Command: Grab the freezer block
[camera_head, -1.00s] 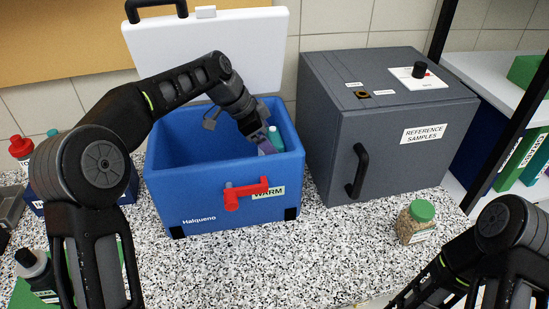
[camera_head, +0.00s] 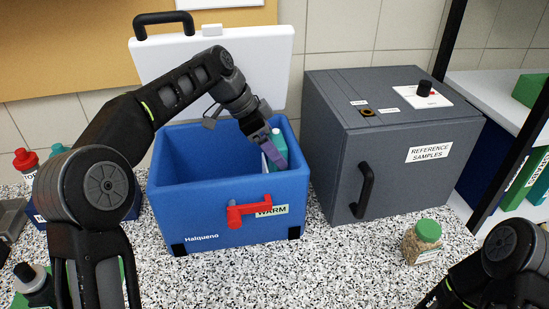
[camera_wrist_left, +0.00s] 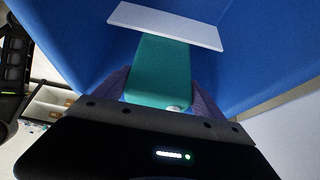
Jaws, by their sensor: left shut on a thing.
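The freezer block (camera_wrist_left: 160,72) is a flat teal block with a small pale cap, seen between my gripper's fingers in the left wrist view. It also shows in the head view (camera_head: 279,141), inside the blue cooler box (camera_head: 215,215) at its right end. My left gripper (camera_head: 272,154) reaches down into the open box and is shut on the freezer block; its purple fingers (camera_wrist_left: 160,88) lie on both sides of it. The lower part of the block is hidden in the head view. My right gripper is out of view; only part of that arm shows at lower right.
The cooler's white lid (camera_head: 250,72) stands open behind it. A grey reference samples cabinet (camera_head: 335,165) stands close on the right. A green-capped jar (camera_head: 421,243) is on the speckled counter (camera_head: 330,270). Bottles (camera_head: 27,165) stand at left. A white panel (camera_wrist_left: 165,25) lies beyond the block.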

